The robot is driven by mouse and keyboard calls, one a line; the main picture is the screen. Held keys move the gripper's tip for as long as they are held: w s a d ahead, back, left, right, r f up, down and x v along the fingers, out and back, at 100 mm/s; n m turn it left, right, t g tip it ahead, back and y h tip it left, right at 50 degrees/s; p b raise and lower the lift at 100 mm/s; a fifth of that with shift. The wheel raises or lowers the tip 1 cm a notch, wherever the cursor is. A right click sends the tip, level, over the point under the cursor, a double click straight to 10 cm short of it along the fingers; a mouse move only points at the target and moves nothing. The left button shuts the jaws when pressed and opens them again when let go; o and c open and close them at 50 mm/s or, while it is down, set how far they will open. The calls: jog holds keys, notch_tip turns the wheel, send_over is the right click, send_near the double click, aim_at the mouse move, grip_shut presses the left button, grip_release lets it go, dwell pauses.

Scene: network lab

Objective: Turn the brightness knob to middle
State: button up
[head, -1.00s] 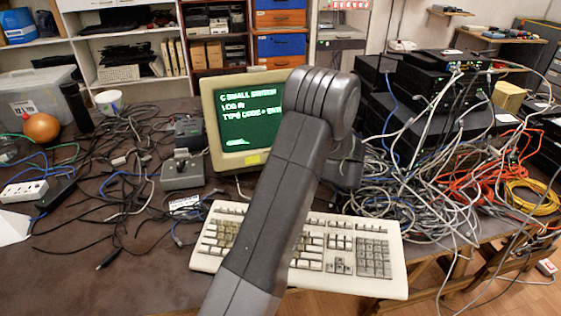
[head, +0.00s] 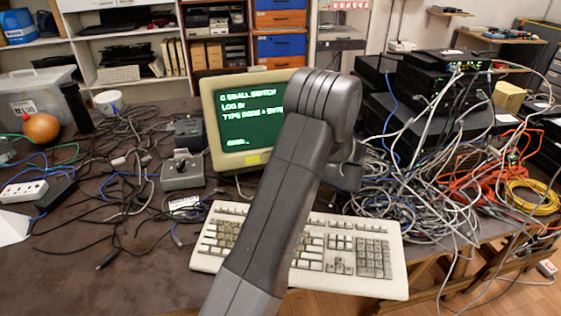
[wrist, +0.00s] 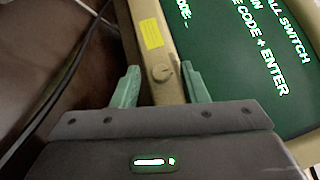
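The monitor (head: 212,112) stands on the table behind the keyboard, its green screen (head: 240,118) lit with text. My arm hides its right side in the head view. In the wrist view the monitor's beige bezel (wrist: 150,12) runs past a yellow label (wrist: 152,34). The small round brightness knob (wrist: 161,73) sits on that bezel below the label. My gripper (wrist: 158,84) is open, with one green finger on each side of the knob and a gap on both sides.
A beige keyboard (head: 372,258) lies in front of the monitor. Tangled cables (head: 400,190) and stacked black network boxes (head: 440,85) fill the right side. A grey joystick box (head: 182,172) and more cables lie to the left. The front left tabletop is mostly clear.

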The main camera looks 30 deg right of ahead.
jog(key=shift+s, duration=0.1)
jog(key=v, duration=1.3)
jog(key=shift+s+d+f, duration=0.1)
jog(key=shift+s+d, duration=0.1)
jog(key=shift+s, duration=0.05)
jog(key=x, duration=1.3)
jog(key=shift+w+a, duration=0.25)
jog(key=shift+w, duration=0.1)
